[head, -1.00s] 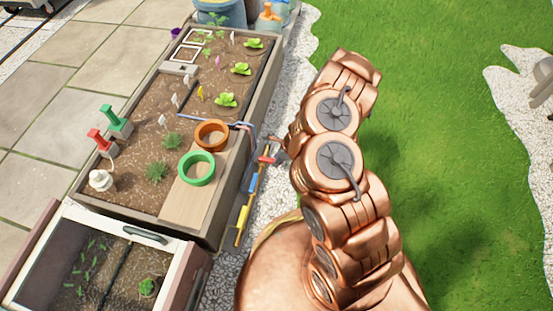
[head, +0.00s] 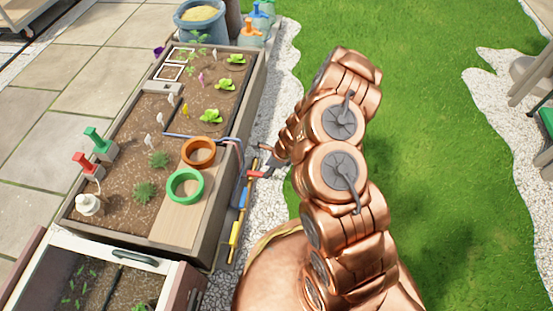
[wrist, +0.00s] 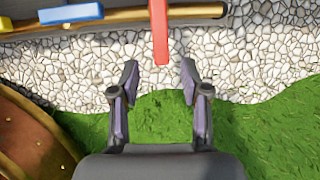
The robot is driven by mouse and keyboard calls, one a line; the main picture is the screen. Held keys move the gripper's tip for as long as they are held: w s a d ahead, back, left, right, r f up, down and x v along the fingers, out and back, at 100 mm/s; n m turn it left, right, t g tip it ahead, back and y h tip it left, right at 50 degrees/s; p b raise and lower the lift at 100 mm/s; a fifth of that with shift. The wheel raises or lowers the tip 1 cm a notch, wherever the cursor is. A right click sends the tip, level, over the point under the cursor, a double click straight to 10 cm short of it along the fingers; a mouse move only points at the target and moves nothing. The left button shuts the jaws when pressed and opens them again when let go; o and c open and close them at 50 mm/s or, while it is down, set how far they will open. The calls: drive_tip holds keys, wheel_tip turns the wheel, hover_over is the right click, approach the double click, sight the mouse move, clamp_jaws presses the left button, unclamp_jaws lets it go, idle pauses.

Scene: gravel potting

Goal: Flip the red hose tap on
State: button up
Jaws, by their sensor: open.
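The red hose tap (head: 256,174) has a flat red lever on a brass pipe along the right side of the planter bed. In the wrist view, the red lever (wrist: 160,35) extends from the pipe toward my gripper. Its end lies between the two fingertips, near their level in the picture. My gripper (wrist: 159,75) is open, with a finger on either side and no visible contact. In the head view, my gripper (head: 271,160) is beside the lever's right end, small and partly hidden by my arm. The tap's body is hard to make out.
A blue lever (head: 242,197) and a yellow lever (head: 234,233) sit on the same brass pipe (wrist: 120,18). Gravel and open grass (head: 440,150) lie to the right.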

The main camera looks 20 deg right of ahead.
drive_tip(key=v, duration=0.7)
drive_tip(key=shift+d+r, duration=0.15)
drive_tip(key=shift+r, duration=0.25)
drive_tip(key=shift+s, duration=0.1)
drive_tip(key=s+a+r+n+g+y+p, duration=0.15)
drive_tip(key=a+r+n+p, duration=0.4)
drive_tip(key=r, duration=0.85)
drive_tip(key=s+a+r+n+p, duration=0.3)
drive_tip(key=r+p, duration=0.5)
drive_tip(key=r, duration=0.7)
drive_tip(key=s+a+r+n+y+p, duration=0.15)
drive_tip(key=a+r+n+p, duration=0.35)
drive_tip(key=r, duration=0.9)
drive_tip(key=s+d+r+n+g+h+p, duration=0.1)
drive_tip(key=s+d+r+n+h+p, duration=0.1)
drive_tip(key=s+r+p, duration=0.6)
drive_tip(key=s+d+r+n+g+h+p, duration=0.1)
drive_tip(key=s+d+r+n+p, duration=0.3)
drive_tip(key=r, duration=1.2)
drive_tip(key=s+d+r+n+g+h+p, duration=0.1)
drive_tip(key=s+d+r+n+h+p, duration=0.2)
drive_tip(key=s+r+p, duration=0.9)
drive_tip(key=shift+s+n+h, duration=0.4)
drive_tip(key=shift+s+n, duration=0.65)
drive_tip(key=shift+s, duration=0.05)
